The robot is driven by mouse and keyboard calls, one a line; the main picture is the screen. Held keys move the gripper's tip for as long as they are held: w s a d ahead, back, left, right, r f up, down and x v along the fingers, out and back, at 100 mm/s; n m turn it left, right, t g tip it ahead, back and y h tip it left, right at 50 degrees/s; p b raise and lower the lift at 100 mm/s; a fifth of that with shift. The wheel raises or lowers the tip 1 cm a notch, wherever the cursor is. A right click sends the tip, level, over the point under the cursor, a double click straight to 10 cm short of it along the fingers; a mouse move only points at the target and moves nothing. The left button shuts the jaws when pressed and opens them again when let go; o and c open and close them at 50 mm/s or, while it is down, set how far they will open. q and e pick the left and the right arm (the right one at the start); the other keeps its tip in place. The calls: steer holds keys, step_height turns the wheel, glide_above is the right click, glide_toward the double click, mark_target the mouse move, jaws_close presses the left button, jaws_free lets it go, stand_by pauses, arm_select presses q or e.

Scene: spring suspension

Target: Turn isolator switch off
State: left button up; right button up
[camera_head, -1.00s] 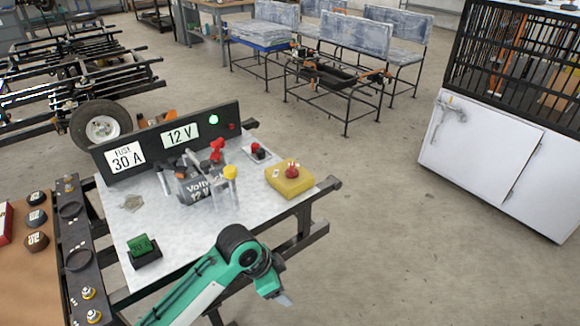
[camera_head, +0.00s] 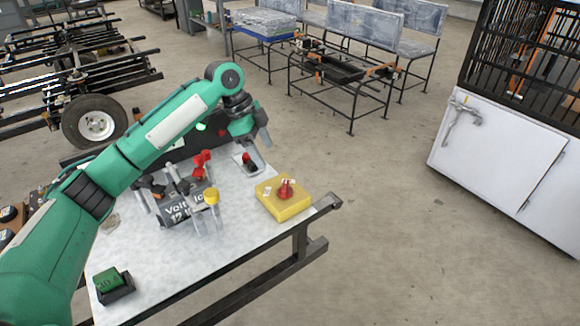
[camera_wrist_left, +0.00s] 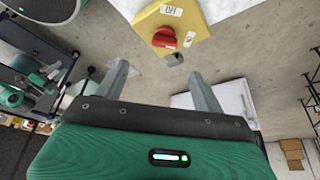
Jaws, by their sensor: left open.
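The isolator switch is a yellow box (camera_head: 272,201) with a red knob (camera_head: 285,188), on the right end of the metal table. In the left wrist view the yellow box (camera_wrist_left: 196,14) is at the top, with the red knob (camera_wrist_left: 164,37) on its face and a small "OFF" label. My left gripper (camera_head: 260,146) is above the table's back edge, behind and left of the box. In the wrist view my left gripper (camera_wrist_left: 160,82) has its fingers spread, empty and apart from the knob. My right gripper is not in view.
A green block (camera_head: 109,281) is at the front left. My left arm hides much of the back panel. Floor right of the table is clear.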

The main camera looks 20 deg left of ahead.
mark_target(285, 185)
arm_select(q)
steer(key=x, duration=0.3)
steer(key=b+x, duration=0.1)
steer(key=x, duration=0.3)
steer(key=w+b+x, duration=0.1)
steer(key=x, duration=0.3)
steer(key=shift+d+f, duration=0.3)
steer(key=shift+f, duration=0.3)
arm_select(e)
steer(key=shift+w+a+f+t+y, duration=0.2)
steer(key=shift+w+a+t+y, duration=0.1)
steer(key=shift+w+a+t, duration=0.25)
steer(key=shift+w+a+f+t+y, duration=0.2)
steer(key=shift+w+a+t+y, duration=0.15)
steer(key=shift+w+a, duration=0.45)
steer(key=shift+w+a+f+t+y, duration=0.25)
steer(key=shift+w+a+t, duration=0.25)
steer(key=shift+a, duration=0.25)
arm_select(q)
steer(key=shift+c, duration=0.2)
steer(key=c, duration=1)
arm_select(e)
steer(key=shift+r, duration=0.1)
